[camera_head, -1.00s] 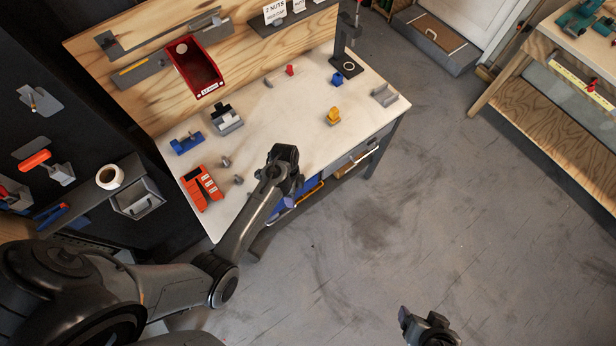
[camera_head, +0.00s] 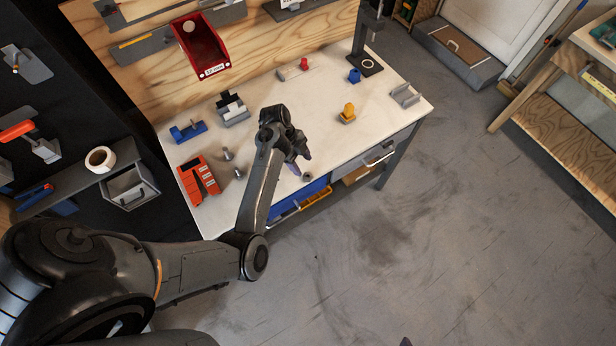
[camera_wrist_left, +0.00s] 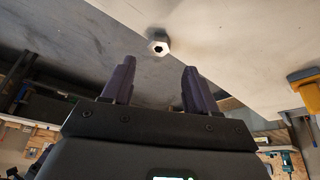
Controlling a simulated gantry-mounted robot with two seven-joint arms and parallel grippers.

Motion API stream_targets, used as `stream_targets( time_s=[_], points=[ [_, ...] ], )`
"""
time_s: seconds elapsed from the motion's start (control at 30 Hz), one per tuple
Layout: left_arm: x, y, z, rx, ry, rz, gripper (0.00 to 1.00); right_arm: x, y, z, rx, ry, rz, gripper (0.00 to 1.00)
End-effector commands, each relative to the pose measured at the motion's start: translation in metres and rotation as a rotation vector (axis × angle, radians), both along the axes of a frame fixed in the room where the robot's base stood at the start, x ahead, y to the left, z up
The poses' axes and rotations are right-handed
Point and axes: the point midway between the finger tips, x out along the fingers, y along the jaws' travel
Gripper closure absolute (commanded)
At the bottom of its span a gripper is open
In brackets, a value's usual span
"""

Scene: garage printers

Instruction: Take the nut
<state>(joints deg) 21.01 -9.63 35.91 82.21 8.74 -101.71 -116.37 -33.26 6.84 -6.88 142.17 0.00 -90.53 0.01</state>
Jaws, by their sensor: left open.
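A small grey hex nut (camera_head: 307,177) lies on the pale bench top close to its front edge. In the left wrist view the nut (camera_wrist_left: 158,47) shows beyond my fingertips, roughly between their lines, with a dark hole in its middle. My left gripper (camera_head: 298,164) hangs over the front part of the bench beside the nut. In the left wrist view its two purple-grey fingers (camera_wrist_left: 155,72) stand apart with nothing between them. Only a small dark tip (camera_head: 405,342), probably of my right gripper, shows at the bottom edge.
The bench (camera_head: 285,130) also holds an orange block (camera_head: 198,180), a blue piece (camera_head: 188,131), a grey holder (camera_head: 232,110), a yellow piece (camera_head: 347,113), a red piece (camera_head: 304,64) and a black stand (camera_head: 366,60). A red bin (camera_head: 200,48) hangs behind. Open drawers lie below the front edge.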

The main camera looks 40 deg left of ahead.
Motion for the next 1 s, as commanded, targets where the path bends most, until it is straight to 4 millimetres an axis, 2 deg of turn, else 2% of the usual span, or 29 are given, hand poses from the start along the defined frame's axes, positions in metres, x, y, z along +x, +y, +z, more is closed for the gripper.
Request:
stream_targets(
  time_s=[0.27,0.6,0.93,1.0],
  points=[
    [0.000,-0.006,-0.015,0.000,0.002,-0.001,0.42,0.000,-0.001,0.001,-0.007,0.000,0.004,0.22],
    [0.001,-0.020,-0.053,0.000,0.000,-0.002,0.42,0.000,-0.001,0.002,-0.004,0.000,0.002,0.22],
    [0.002,-0.021,-0.057,0.000,0.000,-0.001,0.42,0.000,0.001,0.002,0.004,0.001,-0.002,0.22],
    [0.002,-0.021,-0.057,0.000,0.000,-0.001,0.52,0.000,0.001,0.001,0.004,0.001,-0.003,0.22]
  ],
)
